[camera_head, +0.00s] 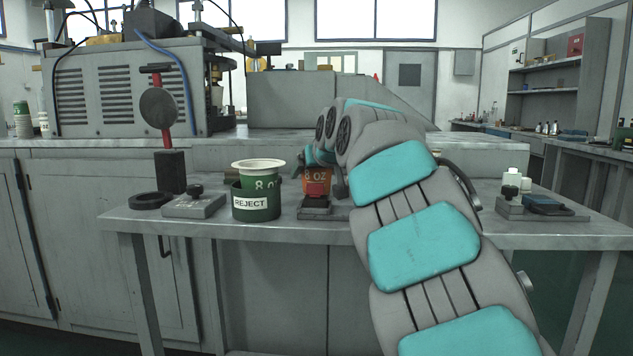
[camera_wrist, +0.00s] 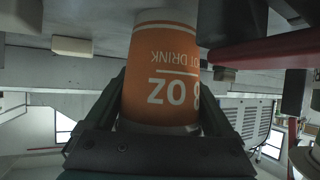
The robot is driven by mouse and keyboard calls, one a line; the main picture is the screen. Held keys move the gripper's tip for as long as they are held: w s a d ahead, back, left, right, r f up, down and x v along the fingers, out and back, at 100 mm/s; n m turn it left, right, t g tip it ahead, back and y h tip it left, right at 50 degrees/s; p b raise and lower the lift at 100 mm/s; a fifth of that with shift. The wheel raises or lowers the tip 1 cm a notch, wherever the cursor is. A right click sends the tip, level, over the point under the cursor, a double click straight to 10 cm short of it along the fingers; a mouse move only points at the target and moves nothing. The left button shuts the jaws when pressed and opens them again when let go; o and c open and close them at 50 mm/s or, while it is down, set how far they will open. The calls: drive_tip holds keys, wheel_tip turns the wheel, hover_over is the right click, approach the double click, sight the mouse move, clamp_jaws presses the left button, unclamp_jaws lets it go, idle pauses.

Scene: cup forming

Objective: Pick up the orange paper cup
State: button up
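The orange paper cup (camera_head: 316,175), marked 8 OZ, is on the grey bench, partly hidden behind a small red part and my arm. In the wrist view the cup (camera_wrist: 160,75) appears upside down and fills the middle. My gripper (camera_wrist: 164,88) is at the cup, one dark finger on each side and the dark palm close to one end. The fingers lie close along the cup's sides; I cannot tell whether they press on it. In the head view my arm hides most of the gripper.
A green REJECT container (camera_head: 256,206) holding a pale-rimmed 8 OZ cup (camera_head: 259,166) stands left of the orange cup. A small grey block with a knob (camera_head: 194,205) and a black ring (camera_head: 151,200) lie farther left. A red-handled tool (camera_head: 160,105) stands behind them.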

drive_tip(key=c, duration=0.8)
drive_tip(key=shift+r, duration=0.1)
